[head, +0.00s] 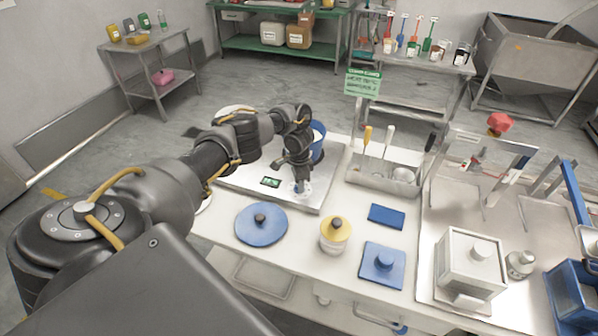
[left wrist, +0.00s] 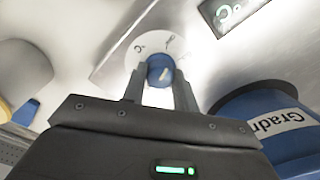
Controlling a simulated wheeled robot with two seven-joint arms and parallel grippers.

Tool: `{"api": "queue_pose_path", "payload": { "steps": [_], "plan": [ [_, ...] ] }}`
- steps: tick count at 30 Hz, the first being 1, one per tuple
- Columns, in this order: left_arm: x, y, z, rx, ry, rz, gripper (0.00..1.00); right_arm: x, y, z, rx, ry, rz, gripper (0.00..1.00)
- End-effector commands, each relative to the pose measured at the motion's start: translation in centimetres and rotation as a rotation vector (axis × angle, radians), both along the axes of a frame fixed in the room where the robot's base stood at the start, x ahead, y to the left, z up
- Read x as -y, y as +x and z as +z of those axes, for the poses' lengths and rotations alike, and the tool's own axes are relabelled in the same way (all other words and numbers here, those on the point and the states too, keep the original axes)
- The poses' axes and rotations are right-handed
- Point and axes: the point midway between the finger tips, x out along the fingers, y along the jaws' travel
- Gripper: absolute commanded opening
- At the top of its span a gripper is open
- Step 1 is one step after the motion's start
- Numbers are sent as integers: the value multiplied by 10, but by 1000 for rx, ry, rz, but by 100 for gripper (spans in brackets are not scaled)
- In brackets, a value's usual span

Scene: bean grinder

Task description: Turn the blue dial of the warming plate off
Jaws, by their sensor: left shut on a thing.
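The warming plate (head: 238,181) is a flat metal unit on the left part of the white table, with a small green-lit display (head: 270,182) near its front edge. The display also shows at the top right of the left wrist view (left wrist: 228,12). The blue dial (left wrist: 160,70) has a pale pointer mark and sits on a round white scale with dark markings. My left gripper (left wrist: 160,88) has its two fingers on either side of the dial, shut on it. In the head view my left gripper (head: 299,186) points down at the plate's front right and mostly hides the dial. My right gripper is not in view.
A blue pot (head: 317,142) stands on the plate right behind my left gripper. A blue round lid (head: 261,223), a yellow-topped jar (head: 335,235) and a blue square lid (head: 382,264) lie in front. A utensil caddy (head: 384,170) stands to the right.

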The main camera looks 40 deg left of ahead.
Motion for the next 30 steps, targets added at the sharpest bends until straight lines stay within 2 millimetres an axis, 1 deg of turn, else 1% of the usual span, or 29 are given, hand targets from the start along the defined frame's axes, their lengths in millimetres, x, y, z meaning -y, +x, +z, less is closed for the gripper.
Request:
{"api": "queue_pose_path", "payload": {
  "steps": [1, 3, 12, 29, 30],
  "plan": [
    [0, -1, 2, -3, 0, 33, 6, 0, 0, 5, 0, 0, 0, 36],
    [-1, -1, 1, -4, 2, 75, 6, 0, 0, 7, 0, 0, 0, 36],
    [0, -1, 0, -2, 1, 185, 6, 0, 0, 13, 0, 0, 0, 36],
    [-1, 0, 0, -1, 1, 211, 6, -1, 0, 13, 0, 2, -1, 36],
    [-1, 0, 0, -1, 1, 211, 33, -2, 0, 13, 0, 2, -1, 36]
  ]
}}
